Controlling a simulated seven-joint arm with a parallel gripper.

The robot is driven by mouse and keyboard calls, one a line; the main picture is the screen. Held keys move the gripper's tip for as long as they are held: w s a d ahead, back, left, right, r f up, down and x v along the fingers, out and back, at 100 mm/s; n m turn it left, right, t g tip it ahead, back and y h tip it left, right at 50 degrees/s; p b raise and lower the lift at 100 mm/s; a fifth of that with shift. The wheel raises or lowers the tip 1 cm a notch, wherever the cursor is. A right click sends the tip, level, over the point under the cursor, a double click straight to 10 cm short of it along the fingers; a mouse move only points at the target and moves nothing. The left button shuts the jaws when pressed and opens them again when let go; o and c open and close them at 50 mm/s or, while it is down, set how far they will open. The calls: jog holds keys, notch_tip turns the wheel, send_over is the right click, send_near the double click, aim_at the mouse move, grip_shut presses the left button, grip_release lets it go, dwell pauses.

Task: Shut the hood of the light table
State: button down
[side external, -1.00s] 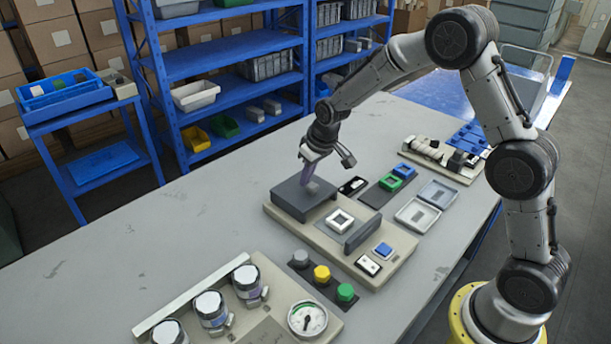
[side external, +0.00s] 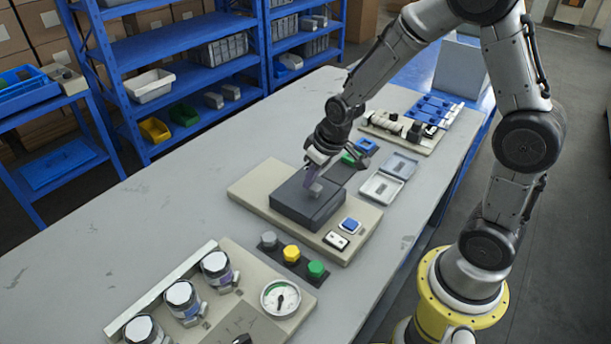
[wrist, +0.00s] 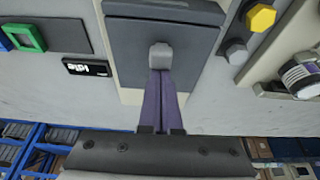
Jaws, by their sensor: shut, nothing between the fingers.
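The light table has a beige base (side external: 252,188) on the bench. Its dark grey hood (side external: 300,208) lies over the front-right part of the base, up to the place of the upright bar. The white square frame is hidden under it. A small grey knob (wrist: 161,56) stands on the hood's top. My gripper (side external: 315,179) is shut, its purple fingers pointing down at the knob. In the wrist view the fingertips (wrist: 162,74) are right at the knob's edge, with nothing between them. I cannot tell if they touch it.
On the base's near end are a blue button (side external: 349,225) and a white switch (side external: 336,240). A row of grey, yellow and green knobs (side external: 292,254) stands in front. A panel with jars and a gauge (side external: 281,298) is nearer. The bench's left side is clear.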

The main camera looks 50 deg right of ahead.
aim_at(292, 184)
jog(key=shift+s+f, duration=0.25)
jog(key=w, duration=0.4)
jog(key=shift+w+r, duration=0.15)
jog(key=s+a+r+t, duration=0.1)
jog(key=s+r, duration=0.4)
jog(key=r, duration=0.5)
jog(key=s+a+r+t, duration=0.1)
jog(key=s+r+t, duration=0.1)
jog(key=s+r, duration=0.6)
jog(key=s+f+g, duration=0.1)
jog(key=s, duration=1.1)
jog(key=shift+s+a, duration=0.15)
jog(key=shift+s, duration=0.1)
